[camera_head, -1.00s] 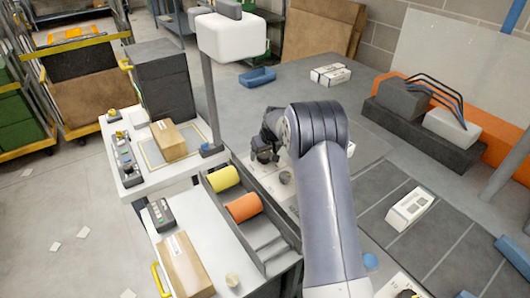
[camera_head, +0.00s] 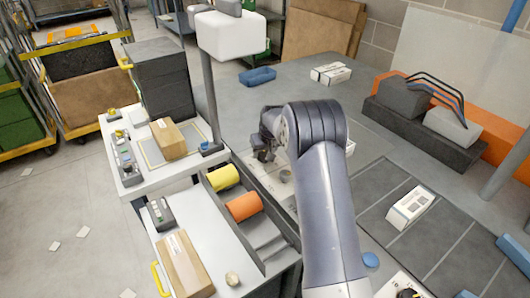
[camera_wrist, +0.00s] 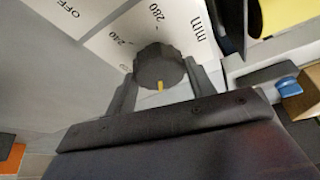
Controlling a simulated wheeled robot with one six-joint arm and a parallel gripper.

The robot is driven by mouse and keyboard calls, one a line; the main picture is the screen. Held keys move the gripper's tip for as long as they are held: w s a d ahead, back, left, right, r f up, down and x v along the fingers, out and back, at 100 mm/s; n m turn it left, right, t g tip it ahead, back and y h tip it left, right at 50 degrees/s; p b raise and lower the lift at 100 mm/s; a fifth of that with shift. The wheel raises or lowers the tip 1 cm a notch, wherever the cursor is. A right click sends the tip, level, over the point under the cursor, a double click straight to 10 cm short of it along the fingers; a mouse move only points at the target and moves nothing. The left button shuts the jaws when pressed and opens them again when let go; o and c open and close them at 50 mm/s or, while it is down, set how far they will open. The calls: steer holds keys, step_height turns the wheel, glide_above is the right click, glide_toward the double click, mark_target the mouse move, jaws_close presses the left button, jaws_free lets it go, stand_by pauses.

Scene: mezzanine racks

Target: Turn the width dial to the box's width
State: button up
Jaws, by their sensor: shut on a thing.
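The width dial (camera_wrist: 158,65) is a dark round knob with a yellow mark on its rim, in the wrist view. The mark points toward the bottom of the picture, at my gripper's palm. In the head view my gripper (camera_head: 263,154) is over the panel, partly behind my arm. A cardboard box (camera_head: 168,139) lies on the marked white table at left.
A second cardboard box (camera_head: 184,264) lies on the front bench. A yellow roll (camera_head: 223,177) and an orange roll (camera_head: 243,206) sit in the grey trough beside the panel. Another knob (camera_head: 286,176) stands near my gripper. A grey post (camera_head: 209,100) rises behind the trough.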

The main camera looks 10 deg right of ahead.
stand_by(0.3)
steer(key=o, duration=1)
steer(key=shift+r, duration=0.15)
steer(key=b+v, duration=0.1)
steer(key=v, duration=0.9)
steer(key=shift+s+r+b, duration=0.2)
steer(key=shift+b, duration=0.15)
steer(key=shift+f, duration=0.1)
steer(key=p+x, duration=0.1)
steer(key=x, duration=0.9)
steer(key=shift+w+p, duration=0.1)
steer(key=shift+p, duration=0.25)
steer(key=shift+w+f, duration=0.15)
steer(key=shift+f, duration=0.1)
